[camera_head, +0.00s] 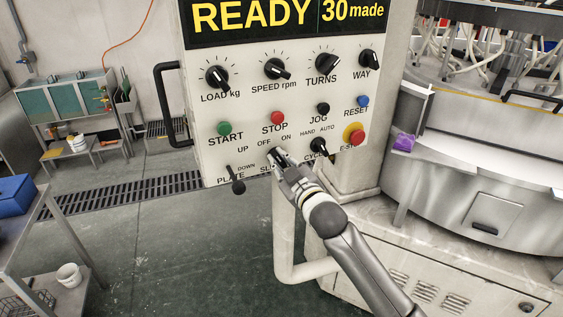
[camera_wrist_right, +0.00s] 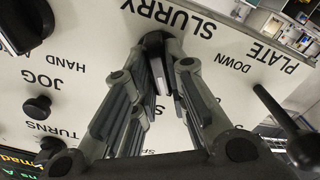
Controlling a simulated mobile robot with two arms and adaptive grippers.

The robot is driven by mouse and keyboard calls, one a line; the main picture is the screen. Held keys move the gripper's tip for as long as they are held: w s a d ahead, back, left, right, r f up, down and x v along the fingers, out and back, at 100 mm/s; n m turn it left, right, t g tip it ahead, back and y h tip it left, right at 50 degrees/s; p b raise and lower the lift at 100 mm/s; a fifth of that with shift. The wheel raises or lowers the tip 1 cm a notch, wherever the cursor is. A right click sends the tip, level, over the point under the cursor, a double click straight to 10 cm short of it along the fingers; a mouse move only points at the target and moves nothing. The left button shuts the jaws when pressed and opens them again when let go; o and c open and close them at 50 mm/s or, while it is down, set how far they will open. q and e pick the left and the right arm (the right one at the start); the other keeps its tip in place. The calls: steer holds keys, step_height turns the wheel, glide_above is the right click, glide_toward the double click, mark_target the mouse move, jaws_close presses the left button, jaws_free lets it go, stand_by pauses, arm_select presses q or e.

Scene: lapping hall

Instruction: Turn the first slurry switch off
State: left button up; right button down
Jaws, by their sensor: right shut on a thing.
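The slurry switch is a dark knob on the lower row of a white control panel (camera_head: 245,110), between the OFF and ON labels. In the head view my right gripper (camera_head: 280,160) covers most of it. In the wrist view the knob (camera_wrist_right: 152,40) sits under the SLURRY label, and the fingers of my right gripper (camera_wrist_right: 162,75) are closed around its grip. Which way the knob points is mostly hidden by the fingers. My left gripper is not in view.
The PLATE lever (camera_head: 237,183) is just left of the switch and the CYCLE knob (camera_head: 319,146) is to its right. A red E-stop (camera_head: 354,134) is further right. Start (camera_head: 223,128) and stop (camera_head: 278,117) buttons sit above. A black handle (camera_head: 165,105) borders the panel.

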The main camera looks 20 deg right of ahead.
steer(key=c, duration=1.4)
jaws_free()
steer(key=shift+c, duration=0.2)
steer(key=shift+s, duration=0.1)
steer(key=shift+s, duration=0.3)
steer(key=s+d, duration=0.1)
steer(key=s, duration=1)
steer(key=shift+d, duration=0.3)
